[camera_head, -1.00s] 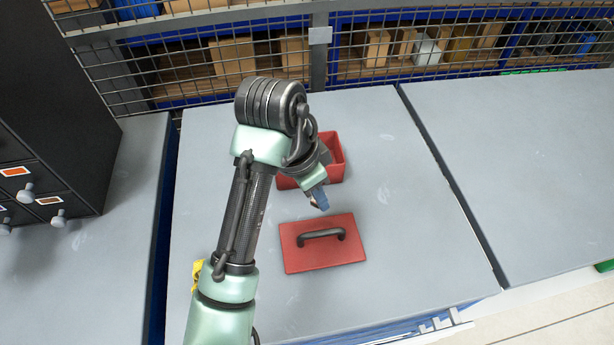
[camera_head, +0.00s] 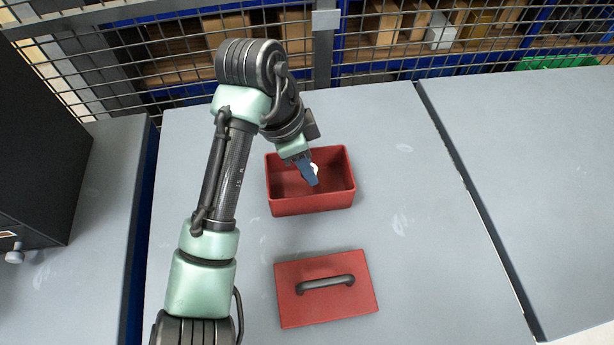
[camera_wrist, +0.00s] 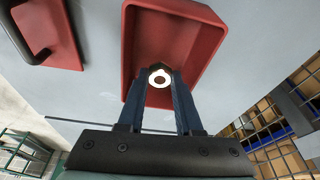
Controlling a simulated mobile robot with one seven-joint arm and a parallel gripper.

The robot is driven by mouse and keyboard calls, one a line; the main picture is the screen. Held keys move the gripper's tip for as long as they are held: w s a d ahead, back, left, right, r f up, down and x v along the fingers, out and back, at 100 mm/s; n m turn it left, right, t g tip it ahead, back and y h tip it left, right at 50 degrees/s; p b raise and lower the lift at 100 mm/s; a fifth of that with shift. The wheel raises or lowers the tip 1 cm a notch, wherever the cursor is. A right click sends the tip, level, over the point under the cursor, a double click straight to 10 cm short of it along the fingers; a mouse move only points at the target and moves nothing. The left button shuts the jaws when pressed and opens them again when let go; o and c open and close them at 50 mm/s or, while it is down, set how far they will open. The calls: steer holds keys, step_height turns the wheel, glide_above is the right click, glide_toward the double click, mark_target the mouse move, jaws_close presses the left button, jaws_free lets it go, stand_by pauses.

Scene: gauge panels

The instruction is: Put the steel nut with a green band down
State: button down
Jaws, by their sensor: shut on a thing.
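The steel nut (camera_wrist: 152,76) shows in the wrist view as a bright ring with a dark hole between my fingertips. No green band can be made out on it. My gripper (camera_wrist: 160,84) is shut on the nut. In the head view my gripper (camera_head: 313,178) has its blue fingers over the open red box (camera_head: 312,206). The nut is a small pale spot at the fingers there. The red box also shows in the wrist view (camera_wrist: 185,38), behind the nut. I cannot tell how far the nut is above the box floor.
A red lid (camera_head: 325,306) with a dark handle lies on the grey table (camera_head: 410,230) in front of the box. A wire mesh fence (camera_head: 400,55) stands behind the table. A black drawer cabinet (camera_head: 40,150) is at the left. The table right of the box is clear.

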mark_target(306, 190)
steer(key=shift+f, duration=2.5)
steer(key=shift+f, duration=0.1)
steer(key=c, duration=0.6)
jaws_free()
